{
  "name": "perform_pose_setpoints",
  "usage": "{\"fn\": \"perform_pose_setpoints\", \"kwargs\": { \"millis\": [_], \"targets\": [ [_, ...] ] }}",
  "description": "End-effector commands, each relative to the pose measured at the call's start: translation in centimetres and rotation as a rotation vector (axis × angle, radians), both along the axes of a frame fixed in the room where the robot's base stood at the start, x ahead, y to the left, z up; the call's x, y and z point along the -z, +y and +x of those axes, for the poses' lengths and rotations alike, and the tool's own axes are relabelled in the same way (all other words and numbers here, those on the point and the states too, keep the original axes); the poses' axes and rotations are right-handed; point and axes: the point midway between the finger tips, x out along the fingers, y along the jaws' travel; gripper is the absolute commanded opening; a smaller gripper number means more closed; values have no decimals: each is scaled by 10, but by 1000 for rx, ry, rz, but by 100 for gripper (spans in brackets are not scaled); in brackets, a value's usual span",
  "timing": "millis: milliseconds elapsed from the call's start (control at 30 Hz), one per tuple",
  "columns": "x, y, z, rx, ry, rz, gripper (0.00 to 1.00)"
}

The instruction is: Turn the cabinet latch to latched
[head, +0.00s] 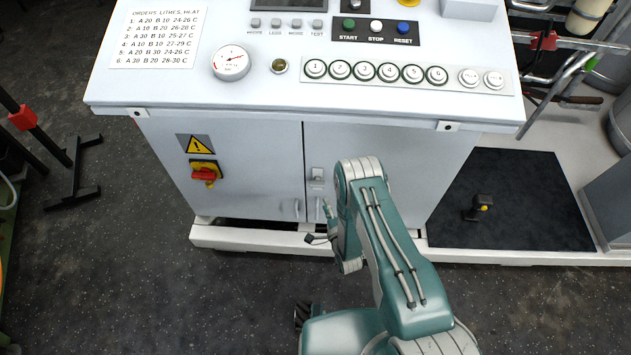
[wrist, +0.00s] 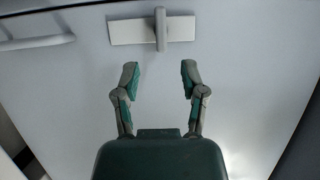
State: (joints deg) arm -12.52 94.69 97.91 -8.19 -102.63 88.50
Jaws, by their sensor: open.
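The cabinet latch (head: 317,175) is on the right door of the grey cabinet, beside the seam between the doors. In the wrist view its pale plate (wrist: 129,30) lies across the picture, and its grey lever (wrist: 161,28) stands crosswise over the plate. My gripper (wrist: 158,76) is open and empty, its two fingers pointing toward the latch. The lever lies beyond the fingertips, roughly in line with the gap between them, apart from both. In the head view my gripper (head: 326,214) is low in front of the doors, partly hidden by my arm.
A door handle (wrist: 36,42) is at the upper left of the wrist view. The other door handle (head: 297,208) is left of the seam. A yellow and red switch (head: 204,173) is on the left door. The control panel (head: 410,97) overhangs above.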

Motion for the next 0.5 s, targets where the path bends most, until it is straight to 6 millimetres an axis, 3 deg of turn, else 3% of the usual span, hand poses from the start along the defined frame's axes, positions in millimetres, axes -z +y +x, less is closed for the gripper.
{"fn": "perform_pose_setpoints", "kwargs": {
  "millis": [300, 500],
  "targets": [
    [0, 24, 56, -1, -4, -5, 54],
    [0, 32, 79, -1, -1, -5, 54]
  ]
}}
